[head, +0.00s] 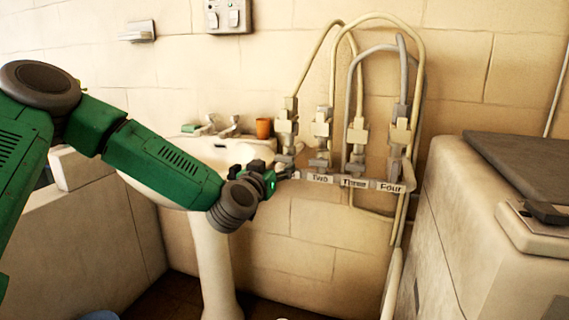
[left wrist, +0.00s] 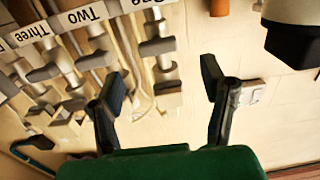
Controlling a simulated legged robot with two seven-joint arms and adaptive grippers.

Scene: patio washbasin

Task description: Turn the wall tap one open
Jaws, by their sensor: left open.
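Wall tap one (head: 287,122) is the leftmost of several pale valves in a row on the wall, its label hidden behind my gripper in the head view. My left gripper (head: 286,170) is beside the lower end of that tap, at the left end of the label strip. In the left wrist view, which is upside down, my left gripper (left wrist: 162,84) is open and empty. Tap one (left wrist: 157,46) shows there under a partly cut-off "One" label, nearer the left finger. I cannot tell the depth between the fingers and its handle. My right gripper is not in view.
Labels Two, Three and Four (head: 355,182) continue right along the strip, with hoses (head: 375,18) looping above. A white washbasin (head: 165,190) with an orange cup (head: 263,128) stands left, behind my left arm. A pale lidded cabinet (head: 470,220) stands at the right.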

